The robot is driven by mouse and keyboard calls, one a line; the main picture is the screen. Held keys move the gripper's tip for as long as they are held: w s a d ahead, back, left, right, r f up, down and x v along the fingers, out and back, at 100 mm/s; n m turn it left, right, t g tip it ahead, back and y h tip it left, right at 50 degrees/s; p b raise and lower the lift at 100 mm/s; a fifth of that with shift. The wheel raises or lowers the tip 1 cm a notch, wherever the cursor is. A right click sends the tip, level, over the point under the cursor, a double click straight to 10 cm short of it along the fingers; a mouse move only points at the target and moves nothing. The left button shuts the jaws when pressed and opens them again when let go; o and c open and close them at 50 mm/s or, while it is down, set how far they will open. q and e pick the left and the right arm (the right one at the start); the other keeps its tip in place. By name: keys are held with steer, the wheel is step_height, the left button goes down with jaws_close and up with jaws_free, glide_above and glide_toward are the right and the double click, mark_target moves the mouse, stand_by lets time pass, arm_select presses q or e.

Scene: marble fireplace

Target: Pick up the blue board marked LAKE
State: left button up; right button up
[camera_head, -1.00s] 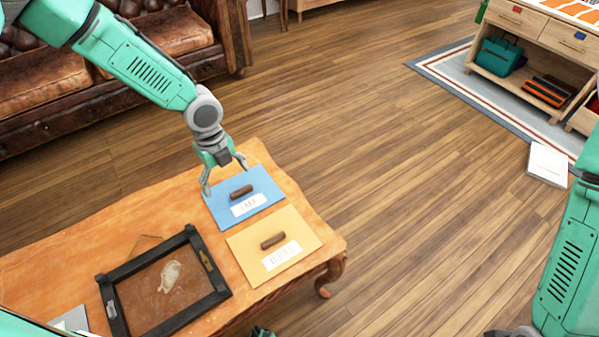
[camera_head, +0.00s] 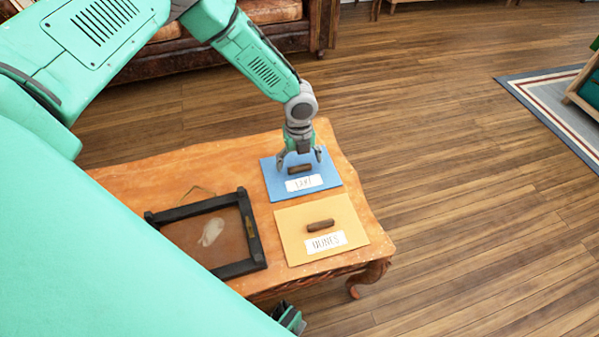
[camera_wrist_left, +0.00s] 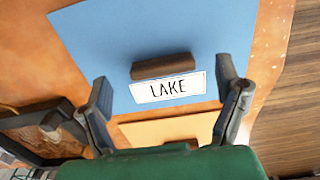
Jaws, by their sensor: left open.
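The blue board (camera_head: 330,176) lies flat on the wooden table, with a brown handle (camera_head: 299,169) and a white label reading LAKE (camera_head: 304,183). In the left wrist view the blue board (camera_wrist_left: 150,40) fills the upper middle, its handle (camera_wrist_left: 161,66) just above the label. My left gripper (camera_head: 299,160) is open and empty, over the board at its handle. In the left wrist view its fingers (camera_wrist_left: 166,98) are spread on either side of the label. Whether the fingertips touch the board I cannot tell.
A yellow board (camera_head: 290,225) marked DUNES with a brown handle lies just in front of the blue one. A dark-framed picture (camera_head: 250,268) lies left of it. The wooden table (camera_head: 225,160) has bare room behind the frame. A leather sofa (camera_head: 190,65) stands behind.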

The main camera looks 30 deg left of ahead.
arm_select(q)
step_height(320, 180, down, 2)
steer(key=shift+d+f, duration=0.1)
steer(key=shift+f, duration=0.15)
steer(key=shift+r, duration=0.1)
steer(key=shift+d, duration=0.1)
steer(key=c, duration=1.4)
steer(key=shift+o, duration=0.2)
steer(key=shift+r, duration=0.1)
